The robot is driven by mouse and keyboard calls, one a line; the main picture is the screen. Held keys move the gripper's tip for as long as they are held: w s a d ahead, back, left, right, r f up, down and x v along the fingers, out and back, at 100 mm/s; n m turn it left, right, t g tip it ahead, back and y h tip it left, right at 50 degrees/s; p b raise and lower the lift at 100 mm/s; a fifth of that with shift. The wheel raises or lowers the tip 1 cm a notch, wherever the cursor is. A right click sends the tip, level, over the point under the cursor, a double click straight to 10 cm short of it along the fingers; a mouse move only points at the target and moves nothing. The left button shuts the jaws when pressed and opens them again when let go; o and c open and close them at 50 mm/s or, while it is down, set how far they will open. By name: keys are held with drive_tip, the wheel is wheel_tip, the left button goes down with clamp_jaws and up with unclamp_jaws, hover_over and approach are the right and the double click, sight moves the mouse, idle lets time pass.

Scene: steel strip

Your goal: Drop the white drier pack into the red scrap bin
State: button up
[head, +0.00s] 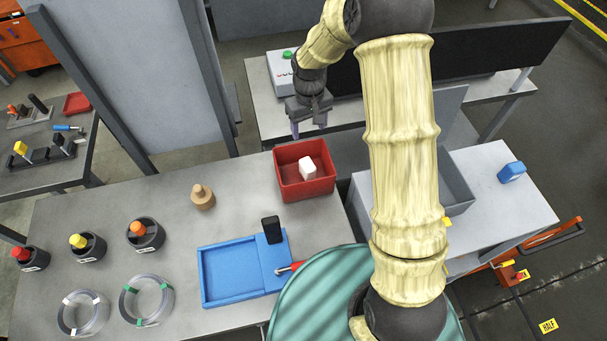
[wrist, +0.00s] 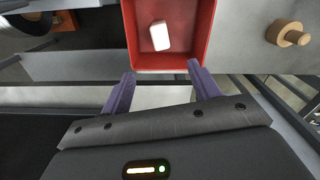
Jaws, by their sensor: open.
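The white drier pack (head: 308,168) lies inside the red scrap bin (head: 325,188), on its floor. In the wrist view the pack (wrist: 160,36) rests in the bin (wrist: 207,22), apart from the walls as far as I can tell. My gripper (head: 309,130) is beyond the bin in the head view, above the gap between the two tables. In the wrist view my gripper (wrist: 163,82) has its two purple fingers spread with nothing between them. The fingertips are near the bin's edge and apart from the pack.
A wooden knob-shaped piece (head: 202,196) stands left of the bin. A blue tray (head: 232,274) lies in front, with several dark cups and two coils further left. A control box (head: 284,72) sits on the back table. A blue item (head: 511,172) is at right.

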wheel_tip(320, 180, up, 7)
drive_tip(key=b, duration=0.1)
idle(0.9)
drive_tip(key=s+d+f+m+t+b, duration=0.1)
drive_tip(key=s+d+m+b, duration=0.1)
drive_tip(key=s+d, duration=0.3)
drive_tip(key=s+d+f+m+t+b, duration=0.1)
drive_tip(key=s+d, duration=0.5)
drive_tip(key=s, duration=0.8)
drive_tip(key=shift+f+m+t+b, duration=0.3)
drive_tip(key=shift+m+b, duration=0.1)
drive_tip(key=shift+m, duration=0.5)
drive_tip(key=shift+s, duration=0.1)
drive_tip(key=shift+c, duration=0.2)
